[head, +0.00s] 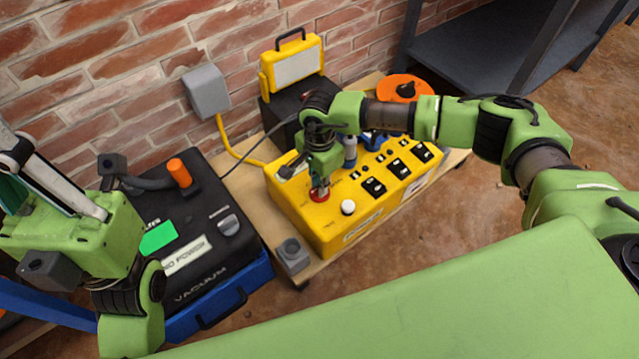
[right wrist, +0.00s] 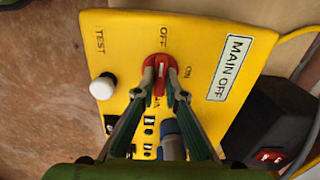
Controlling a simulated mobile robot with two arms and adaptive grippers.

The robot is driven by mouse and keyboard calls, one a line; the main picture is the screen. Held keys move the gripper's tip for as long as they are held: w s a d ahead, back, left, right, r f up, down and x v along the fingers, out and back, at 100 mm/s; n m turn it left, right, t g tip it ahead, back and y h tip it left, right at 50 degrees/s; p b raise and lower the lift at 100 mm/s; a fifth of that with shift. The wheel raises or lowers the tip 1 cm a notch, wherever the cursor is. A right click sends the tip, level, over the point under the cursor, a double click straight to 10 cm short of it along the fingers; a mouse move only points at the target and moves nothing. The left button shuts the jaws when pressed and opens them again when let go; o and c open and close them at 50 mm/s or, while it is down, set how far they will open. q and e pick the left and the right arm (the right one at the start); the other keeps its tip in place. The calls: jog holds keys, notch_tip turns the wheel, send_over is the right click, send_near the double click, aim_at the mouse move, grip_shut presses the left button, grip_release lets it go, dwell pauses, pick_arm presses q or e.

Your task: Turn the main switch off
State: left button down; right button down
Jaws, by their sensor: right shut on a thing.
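A yellow power box (head: 335,225) stands on a wooden board by the brick wall. Its main switch is a red rotary knob (right wrist: 160,75), which also shows in the head view (head: 319,194). My right gripper (right wrist: 160,64) is shut on the knob from above, one finger on each side of its handle. In the right wrist view the handle lines up with the OFF mark, and the ON mark lies to its right. The plate (right wrist: 229,67) beside the switch reads MAIN OFF. My left gripper (head: 50,185) is partly in view at the left edge, away from the box; its jaws are unclear.
A white TEST button (right wrist: 102,87) and several black sockets (head: 397,168) share the panel. A black and blue vacuum (head: 220,268) stands left of the box. A yellow work lamp (head: 293,65) and an orange cable reel (head: 408,88) are behind.

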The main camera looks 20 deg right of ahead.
jog(key=c, duration=2.1)
grip_release()
notch_tip(320, 180, up, 12)
jog(key=shift+r, duration=0.1)
